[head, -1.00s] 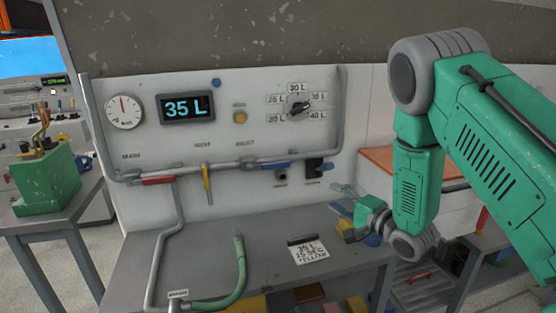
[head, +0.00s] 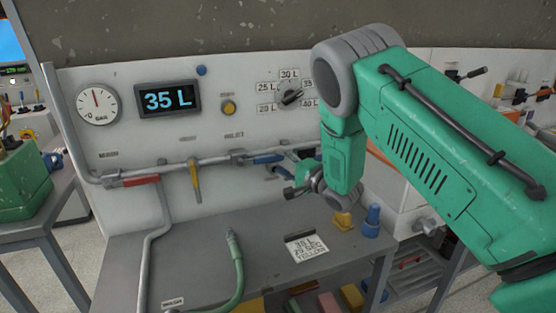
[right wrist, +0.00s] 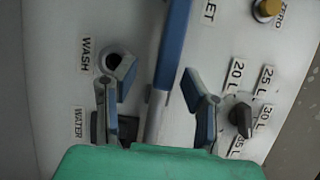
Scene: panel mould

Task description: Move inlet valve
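The inlet valve's blue handle (head: 268,158) lies along the grey pipe on the white panel, just right of the INLET label. My right gripper (head: 287,178) is in front of the panel, by the right end of this handle, and partly hides the area behind it. In the right wrist view, the blue handle (right wrist: 174,45) runs between the two spread fingers of the gripper (right wrist: 160,82). The fingers are open, with a gap on both sides of the handle. I cannot tell whether they touch the panel. My left gripper is not in view.
A red handle (head: 134,181) and a yellow handle (head: 195,181) are on the same pipe to the left. The display (head: 168,100) reads 35 L. A selector knob (head: 291,96) is above. A green hose (head: 238,270) and a note card (head: 307,246) are on the bench.

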